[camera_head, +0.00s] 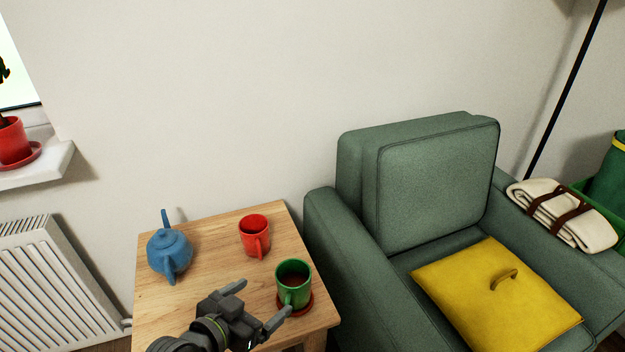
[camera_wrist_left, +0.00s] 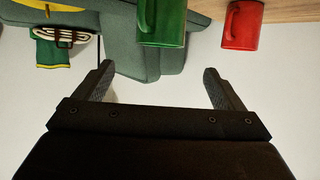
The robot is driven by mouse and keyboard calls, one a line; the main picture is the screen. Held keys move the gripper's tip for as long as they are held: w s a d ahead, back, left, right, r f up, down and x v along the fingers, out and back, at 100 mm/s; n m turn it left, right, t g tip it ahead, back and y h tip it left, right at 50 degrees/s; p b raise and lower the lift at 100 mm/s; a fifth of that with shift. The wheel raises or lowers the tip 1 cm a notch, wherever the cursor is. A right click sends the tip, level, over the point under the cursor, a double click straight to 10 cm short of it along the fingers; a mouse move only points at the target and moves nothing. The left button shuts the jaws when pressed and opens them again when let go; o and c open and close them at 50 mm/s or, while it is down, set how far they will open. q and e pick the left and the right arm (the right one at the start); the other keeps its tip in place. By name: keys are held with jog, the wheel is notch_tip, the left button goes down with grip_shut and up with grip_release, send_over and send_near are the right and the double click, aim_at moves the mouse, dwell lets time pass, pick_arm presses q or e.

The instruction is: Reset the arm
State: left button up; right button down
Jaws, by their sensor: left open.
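My left gripper (camera_head: 262,304) is over the front of the small wooden table (camera_head: 200,290). Its jaws are apart with nothing between them, as the left wrist view (camera_wrist_left: 157,84) also shows. A green mug (camera_head: 293,284) with dark contents stands on a reddish coaster (camera_head: 306,306), close to the gripper's fingertips. I cannot tell whether a finger touches it. The green mug also shows at the top of the left wrist view (camera_wrist_left: 163,22), beside a red mug (camera_wrist_left: 242,25). My right gripper is not in view.
The red mug (camera_head: 254,236) and a blue teapot (camera_head: 169,251) stand farther back on the table. A green armchair (camera_head: 435,190) with a yellow cushion (camera_head: 490,298) is at the right. A radiator (camera_head: 50,285) is at the left.

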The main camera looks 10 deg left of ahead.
pick_arm(q)
jog(key=s+a+f+n+g+y, duration=0.25)
jog(key=s+a+f+g, duration=0.3)
jog(key=s, duration=0.45)
jog(key=s+a+f+n+g+y, duration=0.2)
jog(key=s+a+f+g+y, duration=0.3)
jog(key=s, duration=0.5)
notch_tip(320, 180, down, 16)
jog(key=w+a+h, duration=0.1)
jog(key=h, duration=0.1)
jog(key=s+d+f+g, duration=0.1)
jog(key=s+f, duration=0.3)
jog(key=f, duration=0.4)
jog(key=s+f, duration=0.3)
jog(key=f, duration=0.4)
jog(key=s+r+p, duration=0.5)
jog(key=s+p, duration=0.3)
jog(key=p, duration=0.6)
jog(key=shift+a+r+p, duration=0.25)
jog(key=shift+a+p, duration=0.1)
jog(key=shift+a, duration=0.1)
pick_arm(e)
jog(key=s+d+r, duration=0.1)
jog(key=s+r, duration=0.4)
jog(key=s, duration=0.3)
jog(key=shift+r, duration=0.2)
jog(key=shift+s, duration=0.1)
